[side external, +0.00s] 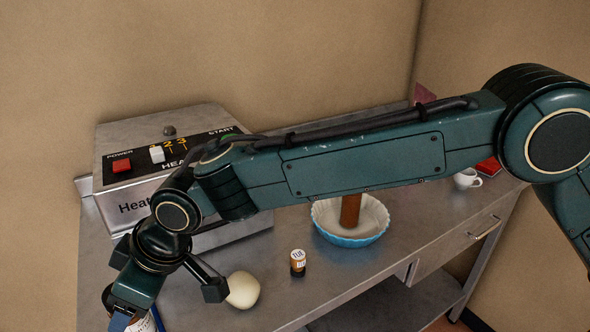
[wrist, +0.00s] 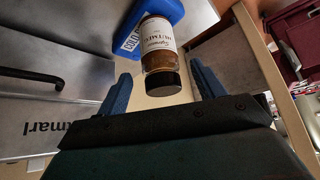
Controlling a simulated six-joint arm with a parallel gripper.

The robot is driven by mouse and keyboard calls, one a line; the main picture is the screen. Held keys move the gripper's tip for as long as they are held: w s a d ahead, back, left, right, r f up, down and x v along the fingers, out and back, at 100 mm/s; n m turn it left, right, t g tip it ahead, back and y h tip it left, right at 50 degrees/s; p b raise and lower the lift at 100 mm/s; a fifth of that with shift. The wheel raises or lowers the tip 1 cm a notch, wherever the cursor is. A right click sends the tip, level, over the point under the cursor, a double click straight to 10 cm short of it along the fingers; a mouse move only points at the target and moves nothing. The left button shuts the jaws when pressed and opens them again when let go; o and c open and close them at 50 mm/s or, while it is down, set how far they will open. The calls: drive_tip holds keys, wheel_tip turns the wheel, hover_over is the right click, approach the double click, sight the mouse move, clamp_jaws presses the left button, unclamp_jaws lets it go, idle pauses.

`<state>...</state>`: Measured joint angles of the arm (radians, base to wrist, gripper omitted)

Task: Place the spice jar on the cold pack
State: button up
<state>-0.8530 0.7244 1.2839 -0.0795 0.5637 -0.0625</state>
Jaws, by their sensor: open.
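In the wrist view the spice jar (wrist: 166,48) has a pale label, brown contents and a black cap facing my gripper. It lies between the two blue fingers of my gripper (wrist: 160,72), which are open with gaps on both sides.
A metal heating machine (side external: 150,186) stands at the back left of the steel counter. A cream round object (side external: 242,290), a small brown bottle (side external: 298,262) and a blue-rimmed bowl (side external: 345,238) with a brown cylinder are to the right. A white cup (side external: 467,179) is farther right.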

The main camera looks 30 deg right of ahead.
drive_tip(key=v, duration=0.7)
drive_tip(key=shift+d, duration=0.1)
drive_tip(key=shift+r, duration=0.1)
idle(0.4)
drive_tip(key=s+d+r+m+t+h, duration=0.1)
drive_tip(key=d+r+m, duration=0.15)
drive_tip(key=d, duration=0.75)
drive_tip(key=s+d+r+m+h, duration=0.15)
drive_tip(key=d+r, duration=0.25)
drive_tip(key=d, duration=0.6)
drive_tip(key=s+d+r+m+t, duration=0.1)
drive_tip(key=d+r+m, duration=0.15)
drive_tip(key=d, duration=0.85)
drive_tip(key=s+d+f+m+h, duration=0.1)
drive_tip(key=s+d+f+m, duration=0.1)
drive_tip(key=s+d, duration=0.6)
drive_tip(key=s+d+f+m+h, duration=0.2)
drive_tip(key=s+d, duration=0.7)
drive_tip(key=s, duration=0.2)
drive_tip(key=shift+f+m, duration=0.35)
drive_tip(key=shift+f, duration=0.05)
